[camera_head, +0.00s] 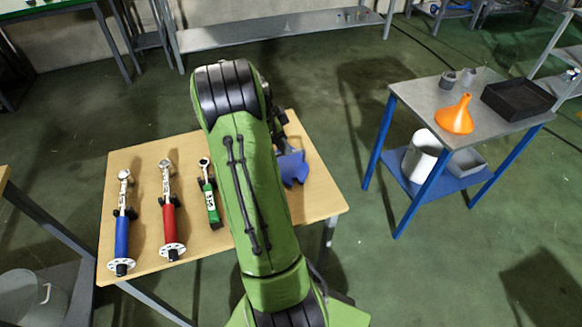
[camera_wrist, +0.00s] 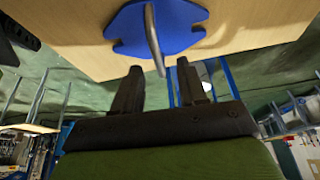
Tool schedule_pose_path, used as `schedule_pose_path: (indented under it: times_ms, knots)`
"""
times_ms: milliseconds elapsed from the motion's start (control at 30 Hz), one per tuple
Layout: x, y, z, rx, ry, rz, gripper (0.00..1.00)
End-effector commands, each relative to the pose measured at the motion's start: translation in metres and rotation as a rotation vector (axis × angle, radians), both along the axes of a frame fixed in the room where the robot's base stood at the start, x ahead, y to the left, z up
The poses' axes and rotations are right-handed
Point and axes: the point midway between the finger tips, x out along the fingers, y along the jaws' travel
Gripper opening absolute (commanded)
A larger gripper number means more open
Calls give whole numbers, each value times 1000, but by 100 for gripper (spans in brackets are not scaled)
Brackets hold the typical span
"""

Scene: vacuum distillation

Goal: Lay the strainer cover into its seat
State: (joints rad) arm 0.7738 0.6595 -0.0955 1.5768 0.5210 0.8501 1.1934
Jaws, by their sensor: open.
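A blue notched plate (camera_wrist: 180,25) with a grey bent handle lies on the wooden tabletop; I take it to be the strainer cover. In the head view this blue plate (camera_head: 293,168) shows at the table's right side, partly hidden by my arm. In the wrist view my gripper (camera_wrist: 160,67) is open, its two dark fingers apart. The grey handle (camera_wrist: 153,40) reaches down in the picture toward the gap between the fingertips. I cannot tell whether it touches them. No seat can be made out; my arm covers the table's middle.
Tools with blue (camera_head: 122,236), red (camera_head: 169,222) and green (camera_head: 211,204) grips lie on the wooden table (camera_head: 140,160), left of my arm. A metal side table (camera_head: 425,100) at the right carries an orange funnel (camera_head: 456,116) and a black tray (camera_head: 517,100). Open floor lies between them.

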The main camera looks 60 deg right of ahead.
Motion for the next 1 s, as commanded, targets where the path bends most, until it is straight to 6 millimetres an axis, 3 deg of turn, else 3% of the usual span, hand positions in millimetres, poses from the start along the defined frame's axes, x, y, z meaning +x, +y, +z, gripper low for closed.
schedule_pose_path:
  times_ms: [167, 367, 567, 600, 867, 1000]
  knots:
    - [-6, -4, -17, 1, 0, -1, 42]
    - [-17, -11, -51, 2, 1, 0, 42]
    - [-18, -13, -53, 0, -2, 2, 42]
    - [-18, -13, -53, 0, -2, 2, 40]
    - [-18, -13, -53, 0, -2, 2, 0]
    - [-18, -13, -53, 0, -2, 2, 0]
